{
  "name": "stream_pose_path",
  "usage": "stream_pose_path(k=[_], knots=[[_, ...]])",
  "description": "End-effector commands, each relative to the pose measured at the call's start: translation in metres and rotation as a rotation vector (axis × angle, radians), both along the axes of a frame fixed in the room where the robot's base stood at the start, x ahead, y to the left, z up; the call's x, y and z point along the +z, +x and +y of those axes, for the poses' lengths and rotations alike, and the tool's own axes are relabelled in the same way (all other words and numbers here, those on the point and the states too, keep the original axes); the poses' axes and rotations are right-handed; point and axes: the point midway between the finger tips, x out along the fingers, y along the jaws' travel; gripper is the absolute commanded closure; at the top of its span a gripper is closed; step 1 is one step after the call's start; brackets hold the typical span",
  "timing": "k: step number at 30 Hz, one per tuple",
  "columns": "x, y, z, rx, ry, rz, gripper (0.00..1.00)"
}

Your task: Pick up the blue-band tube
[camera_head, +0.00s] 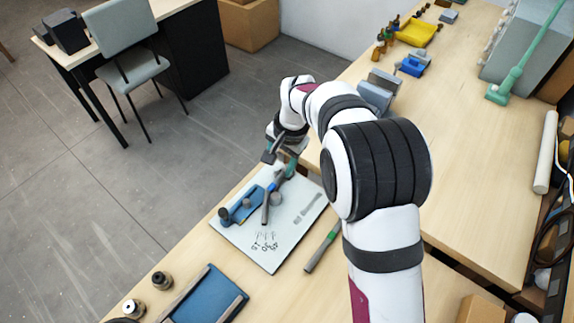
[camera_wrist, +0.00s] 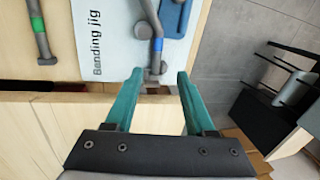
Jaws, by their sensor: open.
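The blue-band tube (camera_wrist: 157,45) is a grey tube with a blue band near one end. In the wrist view that end lies between the tips of my gripper (camera_wrist: 160,73), whose teal fingers are open. No contact with the tube is visible. In the head view the tube (camera_head: 266,208) lies on the white bending jig sheet (camera_head: 272,257), beside the blue jig (camera_head: 240,209). My gripper (camera_head: 285,172) is at the sheet's far end, over the tube's banded end. Its fingers partly hide that end there.
A green-band tube (camera_head: 322,250) lies on the bench right of the sheet; it also shows in the wrist view (camera_wrist: 38,30). A blue tray (camera_head: 205,295) and dark knobs (camera_head: 162,280) are at the front left. The bench edge runs close to the sheet's left side.

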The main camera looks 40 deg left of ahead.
Motion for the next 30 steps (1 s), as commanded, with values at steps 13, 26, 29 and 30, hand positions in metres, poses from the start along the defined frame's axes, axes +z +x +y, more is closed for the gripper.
stream_pose_path(k=[13, 26, 29, 30], knots=[[-0.071, -0.004, 0.008, -0.001, 0.0, 0.001, 0.45], [-0.073, -0.004, 0.009, 0.0, 0.001, 0.0, 0.81], [-0.072, -0.004, 0.009, 0.0, 0.001, 0.0, 0.99], [-0.072, -0.004, 0.009, 0.0, 0.001, 0.0, 1.0]])
